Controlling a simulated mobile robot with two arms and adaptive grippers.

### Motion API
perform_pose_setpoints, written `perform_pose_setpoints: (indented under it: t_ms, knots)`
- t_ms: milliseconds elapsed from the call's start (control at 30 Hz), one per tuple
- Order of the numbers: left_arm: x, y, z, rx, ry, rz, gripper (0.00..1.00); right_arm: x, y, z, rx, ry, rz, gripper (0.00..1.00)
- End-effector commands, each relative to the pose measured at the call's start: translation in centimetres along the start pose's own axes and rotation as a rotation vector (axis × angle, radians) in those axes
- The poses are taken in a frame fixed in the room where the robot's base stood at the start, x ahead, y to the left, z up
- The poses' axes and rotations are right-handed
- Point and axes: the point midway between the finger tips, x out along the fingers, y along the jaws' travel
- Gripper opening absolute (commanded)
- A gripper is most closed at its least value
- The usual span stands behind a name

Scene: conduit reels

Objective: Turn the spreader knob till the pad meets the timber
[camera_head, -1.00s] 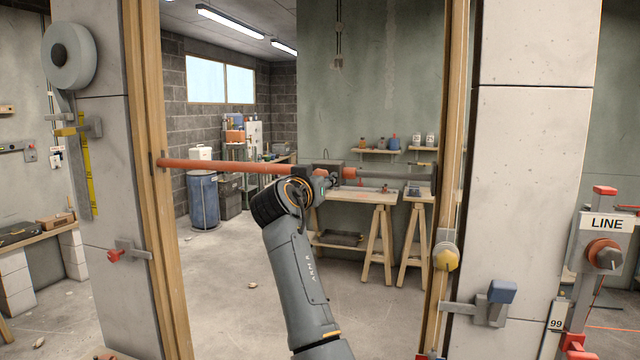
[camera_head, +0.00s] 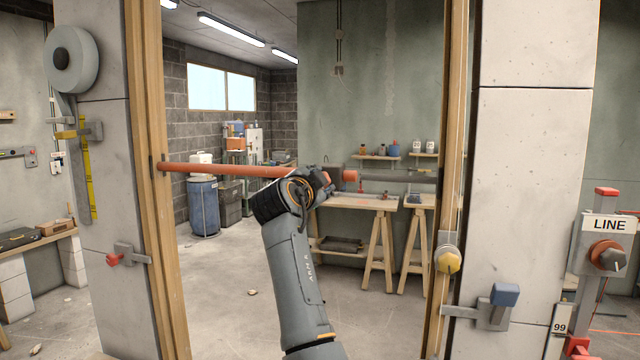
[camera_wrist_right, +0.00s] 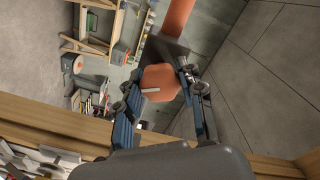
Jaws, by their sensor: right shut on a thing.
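The spreader is a bar across the opening, with an orange tube (camera_head: 225,170) reaching the left timber (camera_head: 155,230) and a dark grey rod (camera_head: 395,176) running towards the right timber (camera_head: 455,140). The rod's end appears at the right timber's edge; I cannot tell whether its pad touches. My right gripper (camera_wrist_right: 190,88) is shut on the orange knob (camera_wrist_right: 160,84), which carries a white mark. In the head view my right wrist hides most of the knob. My left gripper is not in view.
A yellow knob (camera_head: 448,260) sits on the right timber, and a blue-capped clamp (camera_head: 505,294) is on the right pillar. A red-tipped clamp (camera_head: 128,256) is on the left pillar. A trestle bench (camera_head: 350,202) and a blue drum (camera_head: 203,205) stand behind the opening.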

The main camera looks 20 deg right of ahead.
Motion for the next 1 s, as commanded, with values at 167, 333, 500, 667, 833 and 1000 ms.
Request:
perform_pose_setpoints:
  t_ms: [167, 333, 500, 667, 833, 1000]
  knots:
    - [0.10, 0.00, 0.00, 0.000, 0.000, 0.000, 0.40, -0.08, -0.45, -0.49, 0.135, 0.005, -0.012, 0.06]
    - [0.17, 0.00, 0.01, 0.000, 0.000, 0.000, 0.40, -0.07, -0.44, -0.49, 0.232, 0.003, -0.011, 0.06]
    - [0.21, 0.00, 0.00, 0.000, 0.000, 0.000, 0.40, -0.06, -0.44, -0.50, 0.292, 0.001, -0.012, 0.06]
    - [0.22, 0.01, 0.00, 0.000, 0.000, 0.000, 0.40, -0.06, -0.45, -0.50, 0.321, 0.000, -0.012, 0.06]
    - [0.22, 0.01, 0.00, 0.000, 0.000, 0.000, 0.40, -0.06, -0.45, -0.51, 0.329, 0.000, -0.012, 0.06]
    - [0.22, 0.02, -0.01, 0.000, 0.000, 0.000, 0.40, -0.06, -0.46, -0.51, 0.328, 0.000, -0.012, 0.06]
